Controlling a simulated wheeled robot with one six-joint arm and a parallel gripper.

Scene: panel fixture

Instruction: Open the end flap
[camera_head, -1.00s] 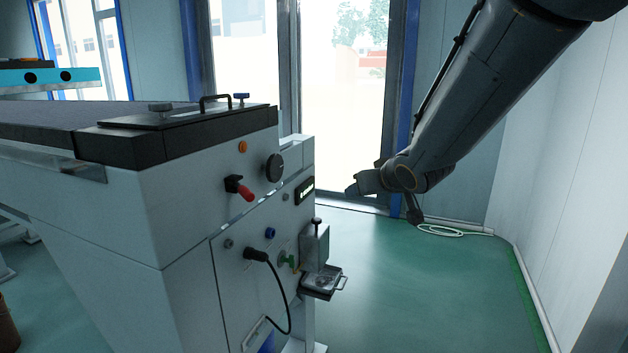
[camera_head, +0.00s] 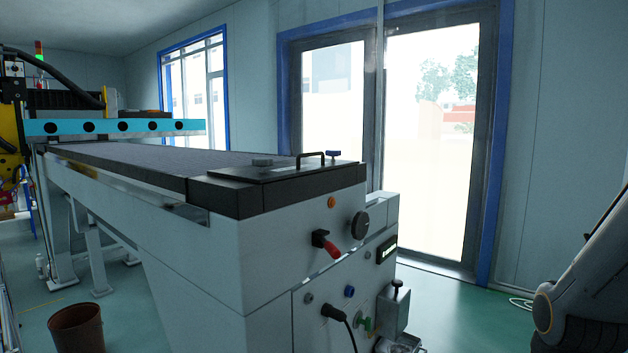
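The end flap appears to be the dark flat lid (camera_head: 290,174) on top of the near end of the long white machine (camera_head: 260,260). It lies flat and looks closed. My arm enters at the lower right, well apart from the machine. My gripper's fingers are not visible; the arm's end is cut off by the lower frame edge.
The machine's end face carries a red-tipped lever (camera_head: 329,247), a black dial (camera_head: 360,225), an orange button (camera_head: 331,202) and a plugged cable (camera_head: 336,315). A brown bin (camera_head: 77,329) stands at lower left. Green floor is open between the machine and my arm.

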